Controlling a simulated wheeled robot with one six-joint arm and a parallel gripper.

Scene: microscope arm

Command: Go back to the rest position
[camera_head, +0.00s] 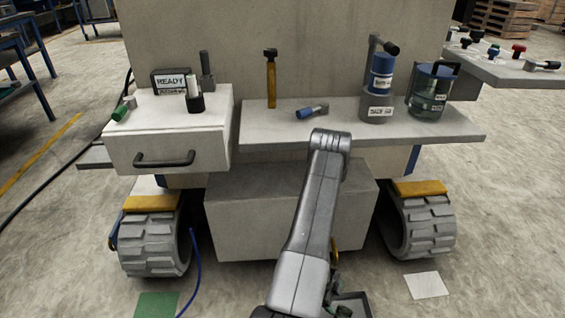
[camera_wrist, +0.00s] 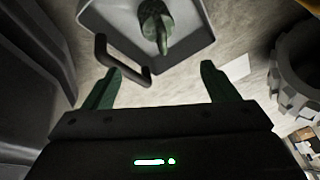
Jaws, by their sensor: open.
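My arm (camera_head: 312,215) rises from the bottom of the head view, bends at its top in front of the shelf and folds down. Beyond the tips is a pale, shallow tray (camera_wrist: 190,50) with a dark bar handle (camera_wrist: 122,66). A green object (camera_wrist: 154,25) lies in the tray, clear of the fingers.
A grey shelf (camera_head: 420,133) holds a hammer-like tool (camera_head: 271,80), a blue-handled piece (camera_head: 306,112), a blue canister (camera_head: 381,72) and a glass jar (camera_head: 430,92). A drawer unit (camera_head: 168,140) stands left. Treaded wheels (camera_head: 155,242) flank the lower block (camera_head: 262,212).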

